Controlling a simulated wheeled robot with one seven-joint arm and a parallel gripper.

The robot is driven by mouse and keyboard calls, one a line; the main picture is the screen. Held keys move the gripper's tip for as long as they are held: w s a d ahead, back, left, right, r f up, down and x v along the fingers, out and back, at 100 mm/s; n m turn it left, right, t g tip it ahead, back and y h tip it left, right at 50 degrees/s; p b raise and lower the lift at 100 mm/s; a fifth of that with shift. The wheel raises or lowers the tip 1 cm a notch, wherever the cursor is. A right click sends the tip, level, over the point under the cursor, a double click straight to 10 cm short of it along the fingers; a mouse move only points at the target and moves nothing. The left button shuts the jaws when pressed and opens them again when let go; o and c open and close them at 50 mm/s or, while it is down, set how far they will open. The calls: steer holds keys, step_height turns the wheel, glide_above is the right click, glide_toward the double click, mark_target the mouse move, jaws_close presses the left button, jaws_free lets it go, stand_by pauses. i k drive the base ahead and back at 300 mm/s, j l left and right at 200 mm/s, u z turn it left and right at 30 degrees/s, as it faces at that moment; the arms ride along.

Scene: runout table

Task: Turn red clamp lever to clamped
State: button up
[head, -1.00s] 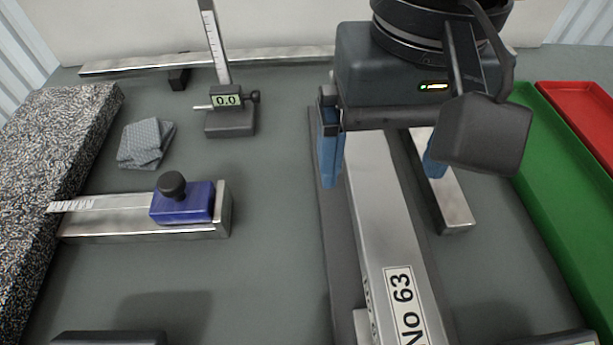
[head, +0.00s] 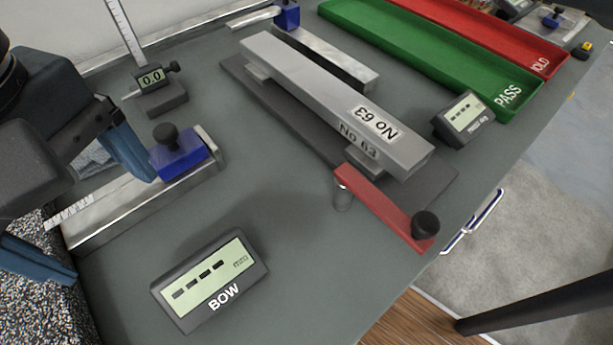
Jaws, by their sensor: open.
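The red clamp lever (head: 383,207) is at the near right edge of the table in the head view. It is a flat red bar with a black knob (head: 425,225) at its outer end, which points to the lower right towards the table edge. Its other end sits on a short pale post beside the near end of the grey bar marked No 63 (head: 340,95). My gripper (head: 75,205) is at the far left, with its blue fingers spread wide apart and nothing seen between them. It is well away from the lever.
A BOW display (head: 210,280) stands at the front. A blue slide block on a steel rule (head: 180,155) is near my gripper. A second small display (head: 463,118), a green PASS tray (head: 430,58) and a red HOLD tray (head: 500,38) are to the right. Table between BOW display and lever is clear.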

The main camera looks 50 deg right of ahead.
mark_target(419, 231)
steer(key=k, duration=1)
